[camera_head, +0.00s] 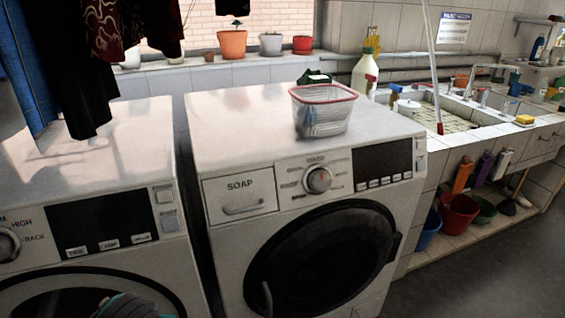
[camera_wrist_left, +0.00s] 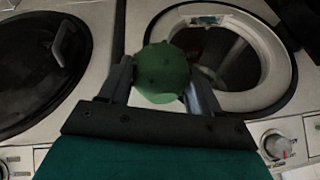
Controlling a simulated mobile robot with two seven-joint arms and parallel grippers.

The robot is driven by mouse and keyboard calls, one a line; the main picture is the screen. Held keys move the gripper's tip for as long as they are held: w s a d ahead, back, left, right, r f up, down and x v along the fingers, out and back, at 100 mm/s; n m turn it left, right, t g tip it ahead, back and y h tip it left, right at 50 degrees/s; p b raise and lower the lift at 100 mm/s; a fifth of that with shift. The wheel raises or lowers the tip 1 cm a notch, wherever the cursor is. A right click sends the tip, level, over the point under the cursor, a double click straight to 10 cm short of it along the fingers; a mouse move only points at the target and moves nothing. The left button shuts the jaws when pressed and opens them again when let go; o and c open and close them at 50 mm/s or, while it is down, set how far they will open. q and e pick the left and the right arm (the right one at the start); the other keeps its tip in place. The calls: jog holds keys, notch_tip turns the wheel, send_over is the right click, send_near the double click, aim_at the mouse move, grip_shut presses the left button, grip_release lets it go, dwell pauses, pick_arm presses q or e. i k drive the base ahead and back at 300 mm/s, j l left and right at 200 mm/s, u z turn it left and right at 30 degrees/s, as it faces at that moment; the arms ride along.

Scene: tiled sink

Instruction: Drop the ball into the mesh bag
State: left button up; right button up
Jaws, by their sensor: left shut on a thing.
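A green ball (camera_wrist_left: 162,73) with small dark spots is held between the two dark fingers of my left gripper (camera_wrist_left: 160,82) in the left wrist view. In that view the ball lies in front of the washing machines' fronts, overlapping the edge of a round opening (camera_wrist_left: 225,62). In the head view only a grey and teal part, which looks like my left arm, shows at the bottom left; the ball cannot be made out there. A see-through container (camera_head: 322,112) with a pink-red rim stands on the right washing machine; I cannot tell whether it is the mesh bag. My right gripper is not in view.
The right washing machine (camera_head: 235,125) and left washing machine (camera_head: 60,150) have mostly clear tops. Dark clothes (camera_head: 80,70) hang over the left one. A yellowish bottle (camera_head: 364,77) stands behind the container. A tiled sink (camera_head: 440,118) is at the right, with buckets (camera_head: 458,214) below.

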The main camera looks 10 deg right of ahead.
aim_at(334, 135)
jog(key=i+l, duration=0.1)
jog(key=l, duration=0.3)
jog(key=i+l, duration=0.15)
jog(key=l, duration=0.25)
jog(key=i+l, duration=0.1)
jog(key=l, duration=0.25)
jog(key=i+l, duration=0.1)
jog(key=l, duration=0.3)
jog(key=i+l, duration=0.15)
jog(key=l, duration=0.25)
jog(key=i+l, duration=0.1)
jog(key=l, duration=0.3)
